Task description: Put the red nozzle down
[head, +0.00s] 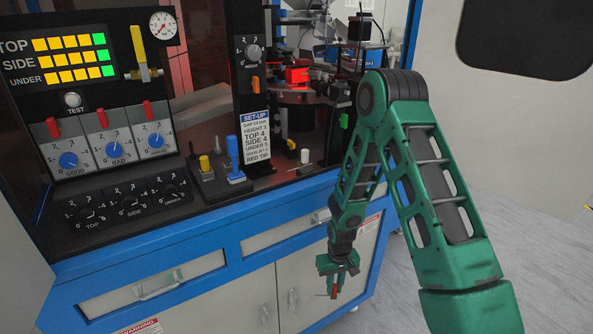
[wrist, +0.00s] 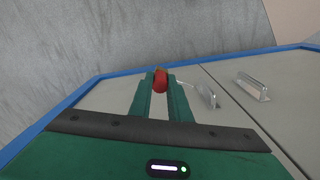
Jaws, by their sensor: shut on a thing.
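My gripper (head: 338,272) hangs in front of the cabinet's lower doors, pointing down, shut on the red nozzle (head: 334,291). In the wrist view the red nozzle (wrist: 160,80) sits between the tips of the green fingers (wrist: 161,88), with a darker brownish end at its top. The nozzle is in the air and touches only the fingers, as far as I can see.
The machine's ledge above holds a nozzle stand with a blue nozzle (head: 235,155) and a yellow-topped one (head: 205,164). A small white piece (head: 305,156) stands farther right. Drawer handles (head: 160,287) and door handles stick out of the cabinet. Grey floor (head: 395,290) is clear at right.

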